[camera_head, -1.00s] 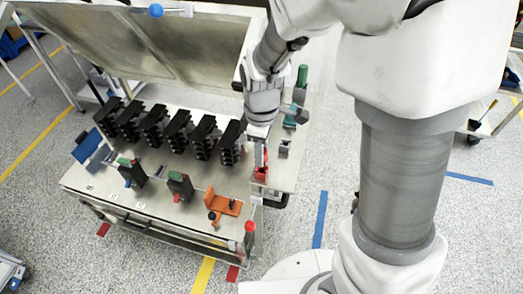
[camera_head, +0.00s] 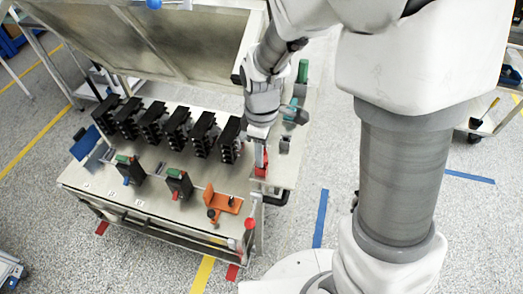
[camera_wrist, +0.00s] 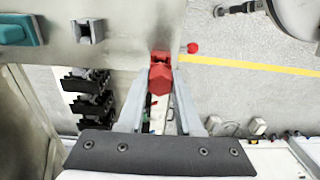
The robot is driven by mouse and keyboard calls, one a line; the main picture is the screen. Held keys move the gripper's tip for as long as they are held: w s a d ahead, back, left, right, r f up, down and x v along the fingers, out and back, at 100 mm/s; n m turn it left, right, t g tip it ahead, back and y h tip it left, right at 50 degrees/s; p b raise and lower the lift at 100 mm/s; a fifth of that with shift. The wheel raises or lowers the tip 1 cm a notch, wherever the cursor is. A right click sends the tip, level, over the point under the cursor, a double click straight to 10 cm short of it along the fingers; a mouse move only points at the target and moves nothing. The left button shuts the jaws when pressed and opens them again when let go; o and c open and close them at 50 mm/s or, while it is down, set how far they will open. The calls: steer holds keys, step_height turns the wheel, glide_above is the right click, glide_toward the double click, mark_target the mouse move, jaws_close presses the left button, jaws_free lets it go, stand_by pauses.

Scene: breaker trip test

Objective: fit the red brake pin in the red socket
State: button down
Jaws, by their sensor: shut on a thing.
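My gripper (camera_head: 261,158) points down over the right end of the bench. In the wrist view its two long fingers (camera_wrist: 160,84) close on the red brake pin (camera_wrist: 159,82), which has a faceted red end toward the camera. A red block, seemingly the red socket (camera_head: 261,170), stands on the bench right below the fingers; in the wrist view red also shows just beyond the pin (camera_wrist: 160,57). Pin and socket overlap in both views, so I cannot tell whether the pin is inside the socket or how deep.
A row of black breaker modules (camera_head: 178,130) stands left of the gripper. An orange bracket (camera_head: 221,202) and a red knob (camera_head: 249,223) are at the front. A grey square socket (camera_head: 284,145) and a green-handled item (camera_head: 302,72) are to the right. A raised lid (camera_head: 150,45) is behind.

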steer(key=shift+f+b, duration=0.8)
steer(key=shift+f, duration=0.25)
steer(key=c, duration=0.5)
jaws_free()
steer(key=shift+r, duration=0.15)
step_height(320, 180, up, 17)
steer(key=p, duration=0.1)
steer(key=shift+r, duration=0.1)
steer(key=s+d+r+m+t, duration=0.3)
steer(key=s+d+m+t, duration=0.2)
steer(key=s+d+m, duration=0.5)
steer(key=s+m, duration=0.2)
steer(key=m, duration=0.2)
steer(key=shift+s+d+r+t, duration=0.2)
steer(key=shift+d+r+t, duration=0.1)
steer(key=shift+r, duration=0.1)
